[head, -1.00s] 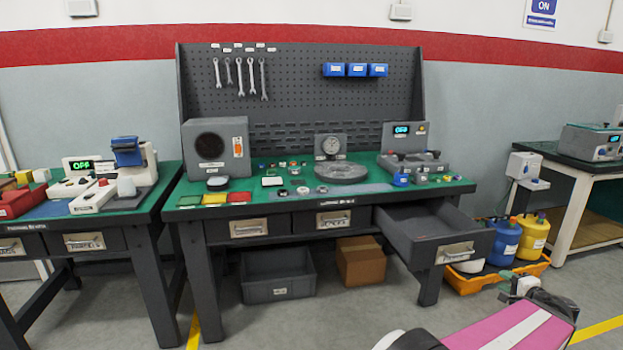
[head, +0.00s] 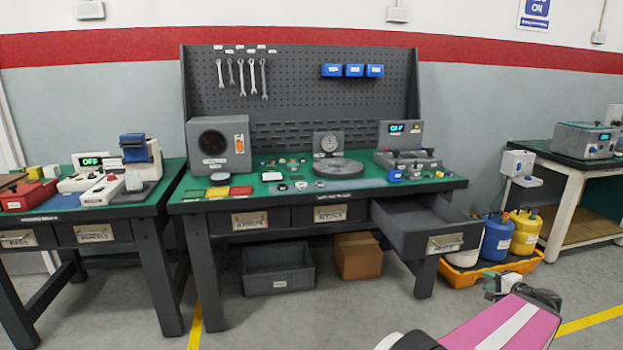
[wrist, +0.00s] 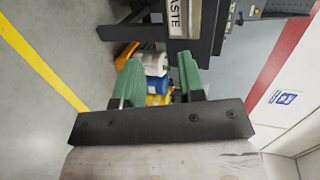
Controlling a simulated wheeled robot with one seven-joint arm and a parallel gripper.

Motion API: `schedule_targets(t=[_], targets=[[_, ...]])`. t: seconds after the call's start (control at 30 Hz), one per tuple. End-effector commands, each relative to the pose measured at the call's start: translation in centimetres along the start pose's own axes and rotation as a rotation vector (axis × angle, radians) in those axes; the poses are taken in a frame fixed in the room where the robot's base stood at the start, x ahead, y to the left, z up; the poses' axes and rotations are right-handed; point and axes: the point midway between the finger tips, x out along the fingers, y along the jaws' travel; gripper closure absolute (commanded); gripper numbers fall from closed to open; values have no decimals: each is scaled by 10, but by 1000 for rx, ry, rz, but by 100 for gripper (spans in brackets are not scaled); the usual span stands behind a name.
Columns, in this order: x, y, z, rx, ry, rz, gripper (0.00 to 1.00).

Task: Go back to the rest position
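My gripper (head: 505,284) shows at the lower right of the head view, at the end of my pink and white arm, in front of the workbench and over the floor. In the wrist view my gripper (wrist: 158,74) has its two green fingers apart, with nothing between them. The floor and the containers beyond show through the gap. The workbench drawer (head: 446,243) at the right is pulled out, and its inside looks empty. Its label, ending in "ASTE", shows in the wrist view (wrist: 178,18).
An orange tray (head: 457,276) with blue and yellow containers stands on the floor right of the workbench. A grey bin (head: 278,281) and a cardboard box (head: 358,258) are under it. A side table (head: 548,214) stands at the far right. The floor in front is clear.

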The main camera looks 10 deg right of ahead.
Motion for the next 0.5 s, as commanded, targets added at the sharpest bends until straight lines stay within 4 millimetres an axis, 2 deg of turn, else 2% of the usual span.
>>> schedule_targets(t=[0.27,0.5], targets=[[44,3,41,-56,-121,101,64],[97,11,102,-153,-284,252,64]])
